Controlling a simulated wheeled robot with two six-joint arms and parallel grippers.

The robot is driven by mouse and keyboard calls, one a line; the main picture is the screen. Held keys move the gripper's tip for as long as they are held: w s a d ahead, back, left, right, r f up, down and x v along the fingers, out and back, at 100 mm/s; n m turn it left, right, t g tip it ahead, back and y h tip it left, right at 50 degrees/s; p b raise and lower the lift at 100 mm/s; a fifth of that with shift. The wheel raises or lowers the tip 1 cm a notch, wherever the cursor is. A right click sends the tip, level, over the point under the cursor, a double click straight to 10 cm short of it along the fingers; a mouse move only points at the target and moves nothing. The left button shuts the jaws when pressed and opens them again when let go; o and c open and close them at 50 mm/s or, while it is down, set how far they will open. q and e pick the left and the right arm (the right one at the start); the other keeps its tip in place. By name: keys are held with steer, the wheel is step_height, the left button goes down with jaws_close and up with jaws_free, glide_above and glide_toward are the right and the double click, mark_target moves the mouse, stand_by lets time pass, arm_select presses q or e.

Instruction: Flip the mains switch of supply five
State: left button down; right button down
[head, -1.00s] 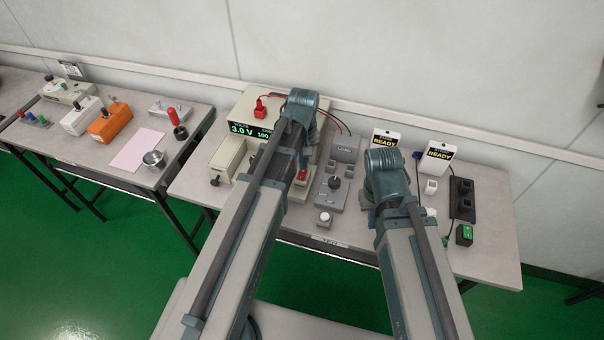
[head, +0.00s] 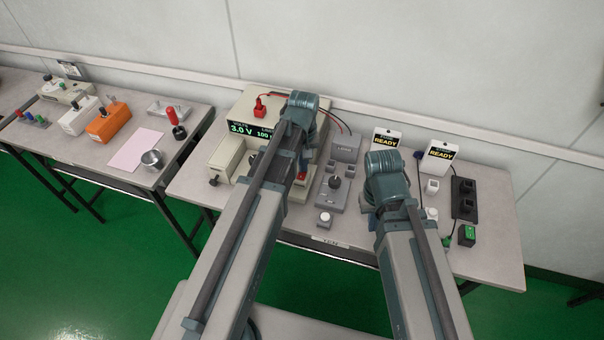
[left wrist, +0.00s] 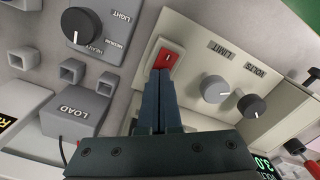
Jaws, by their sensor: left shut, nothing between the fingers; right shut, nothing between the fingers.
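The supply is a beige unit (head: 238,104) with a lit display (head: 241,129) reading 3.0 V. In the left wrist view its sloping panel (left wrist: 205,68) carries a red rocker switch (left wrist: 166,56) in a white frame, beside the LIMIT and VOLTS knobs. My left gripper (left wrist: 163,72) is shut and empty, with its fingertips at the lower edge of the red switch; I cannot tell if they touch. In the head view the switch (head: 302,177) is partly covered by my left gripper (head: 304,168). My right gripper (head: 367,195) is mostly hidden by its own arm. No number five is readable.
Right of the supply stand a grey LOAD box (head: 345,148) and a dial panel (head: 333,190). Two READY cards (head: 386,143) and a black socket strip (head: 463,200) are further right. The left table (head: 188,118) holds other testers across a gap.

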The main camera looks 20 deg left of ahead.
arm_select(q)
steer(key=shift+r, duration=0.15)
step_height(320, 180, up, 7)
steer(key=p, duration=0.7)
steer(key=shift+d, duration=0.1)
stand_by(0.4)
steer(key=s+d+m+y, duration=0.1)
steer(key=s+d+m, duration=0.8)
steer(key=s, duration=0.5)
steer(key=shift+s+d, duration=0.15)
steer(key=shift+d, duration=0.5)
